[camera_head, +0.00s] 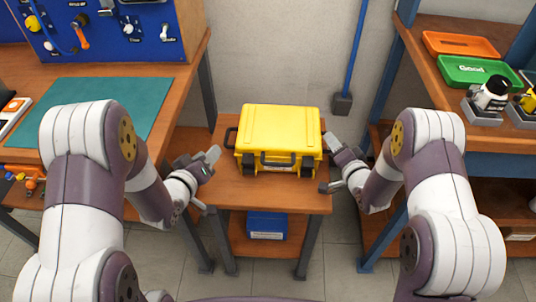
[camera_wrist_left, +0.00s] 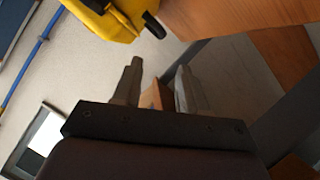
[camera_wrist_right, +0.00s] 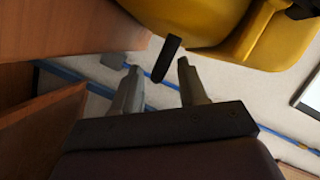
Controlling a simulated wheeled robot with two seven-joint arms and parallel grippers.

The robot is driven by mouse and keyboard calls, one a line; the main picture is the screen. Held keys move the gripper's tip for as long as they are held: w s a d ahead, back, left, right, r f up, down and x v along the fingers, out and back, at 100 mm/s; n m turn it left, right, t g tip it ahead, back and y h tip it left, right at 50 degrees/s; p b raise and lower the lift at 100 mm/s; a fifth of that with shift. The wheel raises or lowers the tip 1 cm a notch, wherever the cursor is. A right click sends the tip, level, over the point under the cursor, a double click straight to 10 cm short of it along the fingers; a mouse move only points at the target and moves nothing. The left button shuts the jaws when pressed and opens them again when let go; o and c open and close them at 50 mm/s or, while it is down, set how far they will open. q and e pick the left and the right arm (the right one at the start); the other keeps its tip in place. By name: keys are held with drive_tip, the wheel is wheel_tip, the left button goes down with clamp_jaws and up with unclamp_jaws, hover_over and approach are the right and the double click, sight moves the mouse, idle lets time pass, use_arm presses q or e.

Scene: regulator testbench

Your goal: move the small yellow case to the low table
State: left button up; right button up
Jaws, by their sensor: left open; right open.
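The yellow case (camera_head: 279,132) sits upright on the low wooden table (camera_head: 270,195), between my two grippers. It has dark latches and a front handle, and a dark handle on each side. My left gripper (camera_head: 212,165) is open and empty, left of the case and apart from it. In the left wrist view the case (camera_wrist_left: 120,18) shows at the top edge, beyond the fingers (camera_wrist_left: 155,80). My right gripper (camera_head: 330,160) is open near the case's right side. In the right wrist view the dark side handle (camera_wrist_right: 167,58) appears between the open fingertips (camera_wrist_right: 157,65); contact cannot be told.
A blue box (camera_head: 267,226) stands on the table's lower shelf. A workbench with a green mat (camera_head: 92,105) and a blue tool panel (camera_head: 115,30) is at left. A shelf at right holds an orange tray (camera_head: 460,44) and a green tray (camera_head: 478,71). A blue pole (camera_head: 355,45) stands behind.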

drive_tip(key=v, duration=1)
use_arm(q)
drive_tip(key=shift+s, duration=0.1)
use_arm(e)
drive_tip(key=shift+s, duration=0.15)
